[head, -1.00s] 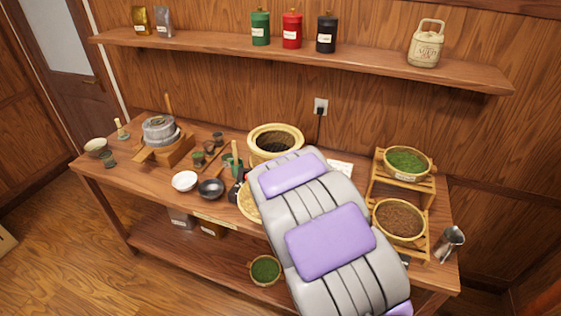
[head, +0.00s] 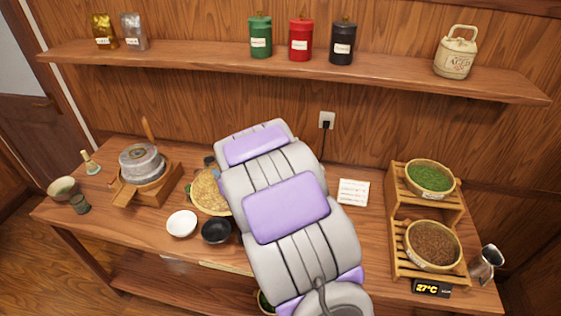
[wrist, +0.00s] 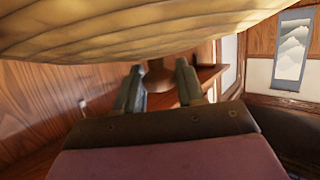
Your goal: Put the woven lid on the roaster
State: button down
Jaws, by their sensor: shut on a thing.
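The woven lid (head: 208,192) is round and tan. In the head view it shows left of my arm, above and behind the two small bowls, partly hidden by the arm. In the wrist view the woven lid (wrist: 150,30) fills the top of the picture, very close. My gripper (wrist: 160,85) shows its two dark fingers, shut on the lid, with a brown part between them that looks like its knob. The fingertips are hidden in the head view by my arm. The roaster is not visible now; my arm covers the middle of the table.
A stone mill (head: 142,165) stands at the left. A white bowl (head: 182,223) and a black bowl (head: 216,230) sit near the front edge. A wooden rack (head: 400,235) with baskets stands at the right. A white card (head: 353,192) lies behind. A wall shelf (head: 290,73) runs above.

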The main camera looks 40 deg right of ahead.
jog(key=s+d, duration=0.1)
jog(key=d, duration=0.1)
jog(key=s+d+r, duration=0.1)
jog(key=s+d, duration=0.1)
jog(key=d, duration=0.1)
jog(key=s+d+r, duration=0.1)
jog(key=d, duration=0.2)
jog(key=shift+s+p, duration=0.4)
jog(key=s+d+r+p, duration=0.1)
jog(key=s+d+r, duration=0.2)
jog(key=s+d, duration=0.8)
jog(key=shift+m+h, duration=0.3)
jog(key=x, duration=0.5)
jog(key=d+b+x, duration=0.1)
jog(key=x, duration=0.4)
jog(key=d+b+x, duration=0.1)
jog(key=x, duration=0.3)
jog(key=shift+w+f, duration=0.1)
jog(key=shift+w, duration=0.2)
jog(key=shift+f, duration=0.4)
jog(key=shift+d, duration=0.45)
jog(key=shift+f, duration=0.25)
jog(key=shift+a+f, duration=0.25)
jog(key=c, duration=0.9)
grip_release()
jog(key=shift+o, duration=1.1)
jog(key=shift+d, duration=0.25)
